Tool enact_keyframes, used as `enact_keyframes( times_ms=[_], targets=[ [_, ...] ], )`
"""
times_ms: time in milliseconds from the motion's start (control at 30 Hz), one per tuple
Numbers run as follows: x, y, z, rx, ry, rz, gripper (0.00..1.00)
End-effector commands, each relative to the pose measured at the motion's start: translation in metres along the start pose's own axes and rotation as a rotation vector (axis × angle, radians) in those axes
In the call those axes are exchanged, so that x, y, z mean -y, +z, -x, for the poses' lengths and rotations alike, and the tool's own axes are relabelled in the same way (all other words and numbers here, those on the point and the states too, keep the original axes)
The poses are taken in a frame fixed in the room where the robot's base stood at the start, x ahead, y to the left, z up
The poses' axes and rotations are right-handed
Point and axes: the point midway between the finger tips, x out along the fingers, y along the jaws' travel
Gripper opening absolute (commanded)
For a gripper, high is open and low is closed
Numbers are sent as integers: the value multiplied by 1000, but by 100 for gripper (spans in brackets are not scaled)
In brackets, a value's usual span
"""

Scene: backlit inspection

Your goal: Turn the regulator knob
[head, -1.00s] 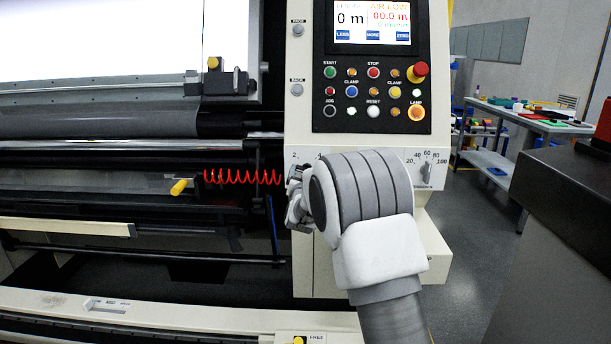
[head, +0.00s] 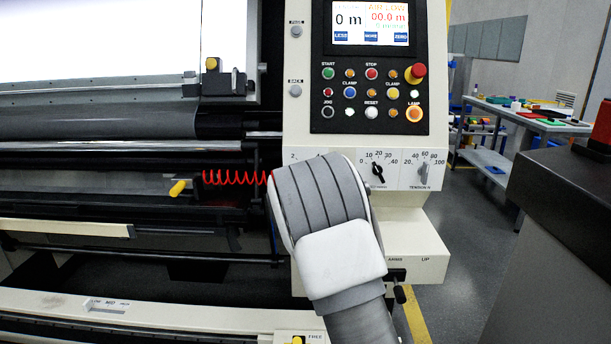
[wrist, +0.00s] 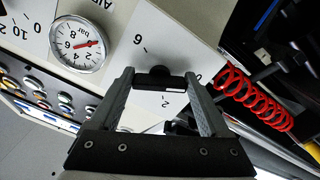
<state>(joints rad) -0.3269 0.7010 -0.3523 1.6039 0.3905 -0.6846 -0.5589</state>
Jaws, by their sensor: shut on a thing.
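The regulator knob (wrist: 160,83) is black and sits on a white dial plate with the numbers 6, 2 and 0 in the wrist view. My gripper (wrist: 160,77) has one finger on each side of it and is shut on it. In the head view my arm covers both the gripper and this knob; only the "2" of a scale shows left of the arm. A round pressure gauge (wrist: 80,45) marked "bar", with a red needle, is on the panel beside the dial in the wrist view.
Right of my arm in the head view are a black knob (head: 378,172) and a grey tension knob (head: 423,174). Above is a button panel (head: 371,95) with a lit screen (head: 371,23).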

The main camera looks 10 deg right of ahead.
Motion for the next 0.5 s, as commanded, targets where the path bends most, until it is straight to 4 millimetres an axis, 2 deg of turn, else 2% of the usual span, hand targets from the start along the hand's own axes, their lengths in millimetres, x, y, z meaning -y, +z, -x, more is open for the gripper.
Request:
enact_keyframes(
  times_ms=[500],
  targets=[
    [-1, 0, 0, 0, 0, 61, 24]
  ],
)
